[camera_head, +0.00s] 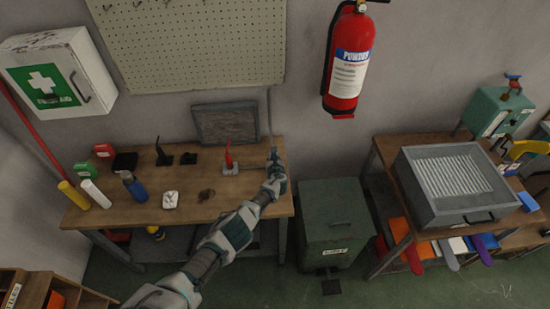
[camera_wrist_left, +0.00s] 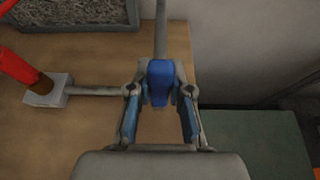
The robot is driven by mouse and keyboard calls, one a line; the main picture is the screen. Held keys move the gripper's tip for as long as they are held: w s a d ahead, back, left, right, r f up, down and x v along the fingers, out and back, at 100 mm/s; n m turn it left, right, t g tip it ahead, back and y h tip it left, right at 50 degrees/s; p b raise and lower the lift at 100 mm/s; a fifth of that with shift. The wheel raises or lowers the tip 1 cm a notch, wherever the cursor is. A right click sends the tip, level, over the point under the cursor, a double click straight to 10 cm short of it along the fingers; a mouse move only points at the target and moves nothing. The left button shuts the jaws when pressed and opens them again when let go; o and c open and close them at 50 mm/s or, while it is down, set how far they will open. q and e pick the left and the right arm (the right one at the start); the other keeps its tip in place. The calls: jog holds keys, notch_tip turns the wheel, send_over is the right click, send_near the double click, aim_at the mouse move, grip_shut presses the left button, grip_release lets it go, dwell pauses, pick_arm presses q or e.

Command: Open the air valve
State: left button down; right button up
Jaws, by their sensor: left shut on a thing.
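The air valve shows in the left wrist view as a blue handle (camera_wrist_left: 160,82) on a grey pipe (camera_wrist_left: 161,25) at the right end of the workbench. My left gripper (camera_wrist_left: 160,95) has one finger on each side of the blue handle and is shut on it. In the head view my left gripper (camera_head: 273,166) is at the bench's right end and hides most of the valve. A side pipe (camera_wrist_left: 95,90) runs left from the valve to a small grey block (camera_wrist_left: 46,90) with a red lever (camera_wrist_left: 18,68). My right gripper is not in view.
The wooden workbench (camera_head: 240,207) holds a red lever (camera_head: 229,155) left of my gripper, black stands, a blue bottle (camera_head: 135,188) and other small items. A green bin (camera_head: 335,205) stands on the floor to the right. A fire extinguisher (camera_head: 350,65) hangs on the wall above.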

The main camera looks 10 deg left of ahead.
pick_arm(q)
jog(key=c, duration=1.3)
grip_release()
jog(key=shift+w+d+r, duration=0.25)
jog(key=shift+r, duration=0.1)
jog(key=shift+o, duration=1.3)
jog(key=shift+w+f, duration=0.1)
jog(key=shift+f, duration=0.1)
jog(key=v, duration=1.1)
jog(key=shift+s+d, duration=0.25)
